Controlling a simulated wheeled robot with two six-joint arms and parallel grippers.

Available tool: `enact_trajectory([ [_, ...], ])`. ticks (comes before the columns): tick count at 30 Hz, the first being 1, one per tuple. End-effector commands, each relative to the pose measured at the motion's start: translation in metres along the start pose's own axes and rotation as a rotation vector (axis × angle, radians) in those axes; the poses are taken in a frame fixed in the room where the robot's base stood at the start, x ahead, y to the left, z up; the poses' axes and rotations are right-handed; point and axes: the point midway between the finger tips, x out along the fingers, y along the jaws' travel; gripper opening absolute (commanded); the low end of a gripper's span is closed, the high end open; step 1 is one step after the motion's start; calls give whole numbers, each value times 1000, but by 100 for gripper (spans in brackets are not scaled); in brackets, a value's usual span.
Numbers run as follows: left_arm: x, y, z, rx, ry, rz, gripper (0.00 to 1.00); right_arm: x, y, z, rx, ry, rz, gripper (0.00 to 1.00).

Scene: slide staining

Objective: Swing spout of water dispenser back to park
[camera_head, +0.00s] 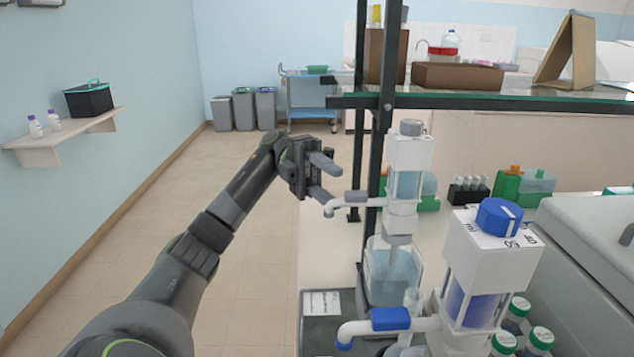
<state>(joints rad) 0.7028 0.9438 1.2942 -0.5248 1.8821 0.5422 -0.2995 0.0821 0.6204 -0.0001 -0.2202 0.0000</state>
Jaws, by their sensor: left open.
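The water dispenser (408,158) has a grey knob, a white body with pale blue liquid in its window, and stands on a clear bottle (391,270). Its white spout (344,204) points left, with a grey block on it and a down-turned tip. My left gripper (333,178) is open and empty, its two grey fingers pointing right, just above and left of the spout. One finger is close to the spout tip; I cannot tell whether they touch. My right gripper is not in view.
A dark shelf post (376,130) rises behind the water dispenser. Green-capped bottles (538,341) and a grey machine (590,240) are at right. The floor at left is clear.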

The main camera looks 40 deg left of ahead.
Motion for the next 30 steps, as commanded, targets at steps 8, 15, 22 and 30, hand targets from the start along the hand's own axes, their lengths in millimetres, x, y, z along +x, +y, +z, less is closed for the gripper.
enact_trajectory([
  [8,-30,4,1,3,-1,-1,44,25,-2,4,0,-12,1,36],
  [15,-40,1,0,1,-1,-1,44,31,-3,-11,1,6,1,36],
  [22,-41,0,0,0,0,-1,44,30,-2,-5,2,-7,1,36],
  [30,-40,0,0,0,0,-1,44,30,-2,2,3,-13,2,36],
])
